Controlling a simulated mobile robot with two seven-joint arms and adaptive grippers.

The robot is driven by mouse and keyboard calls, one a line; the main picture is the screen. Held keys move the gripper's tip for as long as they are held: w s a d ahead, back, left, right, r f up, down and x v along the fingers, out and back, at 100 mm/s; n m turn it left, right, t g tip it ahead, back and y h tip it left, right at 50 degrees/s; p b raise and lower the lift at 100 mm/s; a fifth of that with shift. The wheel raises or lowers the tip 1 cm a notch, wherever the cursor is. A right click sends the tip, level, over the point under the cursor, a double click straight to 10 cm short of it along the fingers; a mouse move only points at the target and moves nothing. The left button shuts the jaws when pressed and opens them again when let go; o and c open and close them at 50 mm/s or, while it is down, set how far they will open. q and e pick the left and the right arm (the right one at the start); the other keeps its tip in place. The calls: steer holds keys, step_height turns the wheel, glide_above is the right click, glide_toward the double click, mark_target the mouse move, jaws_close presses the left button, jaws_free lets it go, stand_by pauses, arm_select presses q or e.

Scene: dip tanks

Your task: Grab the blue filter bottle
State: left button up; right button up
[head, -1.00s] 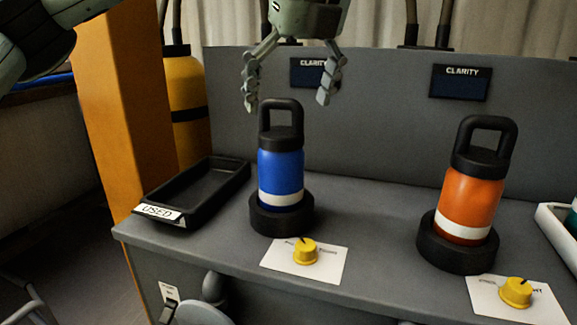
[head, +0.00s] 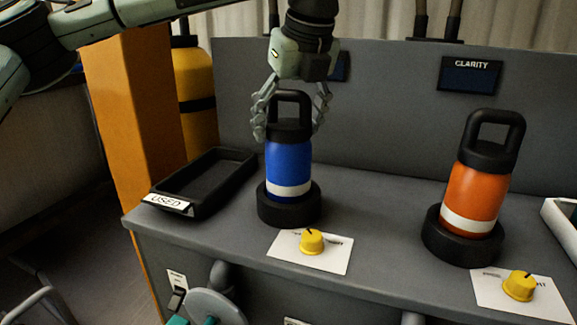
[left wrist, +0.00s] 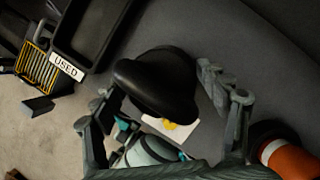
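The blue filter bottle (head: 288,168) has a white band and a black cap with a loop handle. It stands upright in a round black base (head: 290,211) on the grey bench. My left gripper (head: 289,131) is above it, pointing down and open, with one finger on each side of the black handle. In the left wrist view, the black cap (left wrist: 160,82) sits between the spread fingers, hiding the blue body. I cannot tell whether either finger touches it. My right gripper is not in view.
An orange bottle (head: 474,198) stands in another black base to the right. A black tray marked USED (head: 243,172) lies to the left. A yellow knob (head: 312,241) on a white card is in front of the blue bottle. A grey back panel (head: 390,110) rises behind.

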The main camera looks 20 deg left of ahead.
arm_select(q)
steer(key=c, duration=1.4)
steer(key=shift+r, duration=0.1)
